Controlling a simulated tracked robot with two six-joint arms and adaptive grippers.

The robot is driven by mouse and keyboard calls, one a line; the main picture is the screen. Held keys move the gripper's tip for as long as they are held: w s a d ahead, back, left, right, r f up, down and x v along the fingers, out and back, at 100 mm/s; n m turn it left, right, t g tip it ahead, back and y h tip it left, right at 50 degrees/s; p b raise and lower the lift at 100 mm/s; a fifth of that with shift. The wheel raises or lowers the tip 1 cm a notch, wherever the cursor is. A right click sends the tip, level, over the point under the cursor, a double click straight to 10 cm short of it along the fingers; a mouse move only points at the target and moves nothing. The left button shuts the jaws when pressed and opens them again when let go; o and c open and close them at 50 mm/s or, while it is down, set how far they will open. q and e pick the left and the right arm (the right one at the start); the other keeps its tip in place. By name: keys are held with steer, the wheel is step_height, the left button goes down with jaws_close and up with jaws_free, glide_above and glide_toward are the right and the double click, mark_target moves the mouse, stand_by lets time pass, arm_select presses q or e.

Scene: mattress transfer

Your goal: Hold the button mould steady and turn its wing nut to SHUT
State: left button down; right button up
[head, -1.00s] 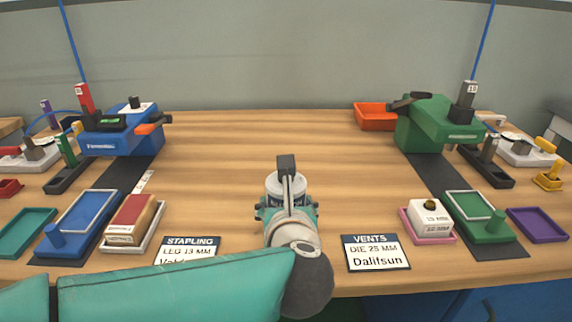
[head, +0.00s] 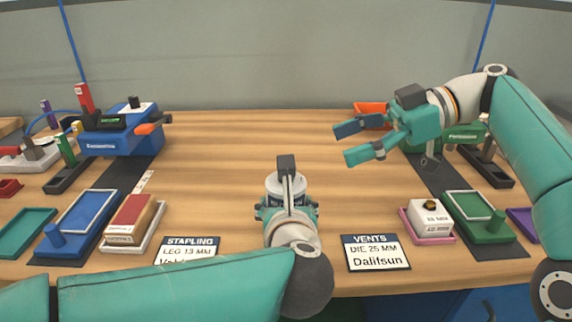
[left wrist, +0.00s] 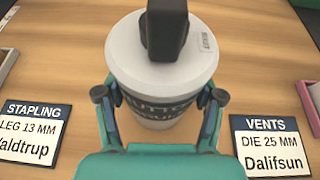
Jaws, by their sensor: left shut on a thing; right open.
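The button mould (left wrist: 163,75) is a pale round canister with a dark printed band in the left wrist view. A black wing nut (left wrist: 164,35) stands on its lid, with a small label beside it. In the head view the mould (head: 287,183) is partly hidden behind my left arm, and the wing nut (head: 286,165) shows above it. My left gripper (left wrist: 159,100) is shut around the mould's sides, which stands upright on the table. My right gripper (head: 355,142) is open and empty, raised to the right of the mould and behind it, its fingers pointing left.
A blue machine (head: 120,135) stands at the back left. A green machine (head: 463,134) and an orange tray (head: 368,109) are partly hidden behind my right arm. Signs for STAPLING (head: 188,250) and VENTS (head: 375,252) lie in front. The table's middle back is clear.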

steer(key=x, duration=1.1)
steer(key=shift+d, duration=0.1)
steer(key=c, duration=1.2)
